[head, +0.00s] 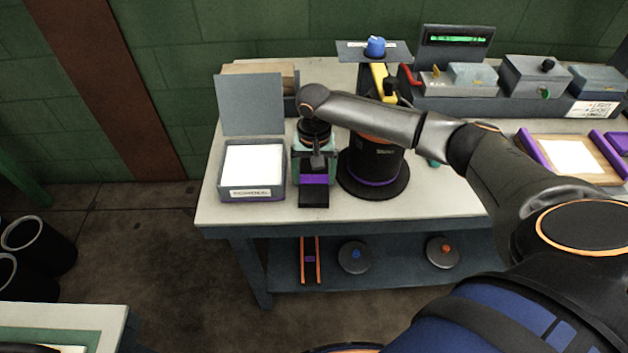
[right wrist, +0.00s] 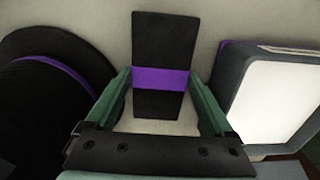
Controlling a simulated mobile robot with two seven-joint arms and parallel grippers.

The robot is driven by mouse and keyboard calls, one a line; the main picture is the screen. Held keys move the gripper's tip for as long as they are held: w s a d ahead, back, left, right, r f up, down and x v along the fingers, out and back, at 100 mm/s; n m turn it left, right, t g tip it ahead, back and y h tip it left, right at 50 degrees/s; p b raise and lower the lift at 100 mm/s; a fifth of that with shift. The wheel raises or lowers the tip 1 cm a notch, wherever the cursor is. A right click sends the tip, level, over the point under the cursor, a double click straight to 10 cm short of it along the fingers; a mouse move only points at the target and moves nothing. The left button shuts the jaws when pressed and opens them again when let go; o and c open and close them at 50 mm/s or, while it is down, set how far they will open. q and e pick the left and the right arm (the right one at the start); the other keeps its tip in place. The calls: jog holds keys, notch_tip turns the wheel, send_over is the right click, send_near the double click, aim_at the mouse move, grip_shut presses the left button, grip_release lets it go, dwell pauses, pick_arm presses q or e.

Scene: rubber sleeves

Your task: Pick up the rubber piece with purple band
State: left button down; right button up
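The rubber piece with purple band (head: 314,198) is a black strip on the table, between an open box and a black round base. In the right wrist view, the rubber piece (right wrist: 165,35) lies lengthwise, with its purple band (right wrist: 162,78) across the middle. My right gripper (head: 315,168) is above the piece and partly covers its far end in the head view. In the right wrist view, the right gripper (right wrist: 160,82) is open, one green finger on each side of the piece near the band. I cannot tell whether the fingers touch it. My left gripper is out of view.
The open box (head: 224,187) with a white inside stands close on the left. The black round base (head: 376,180) with a purple ring stands close on the right. Grey boxes (head: 540,76) line the back right. A lower shelf (head: 395,275) holds discs.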

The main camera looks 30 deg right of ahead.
jog(key=c, duration=1)
jog(key=shift+r, duration=0.1)
jog(key=shift+c, duration=0.2)
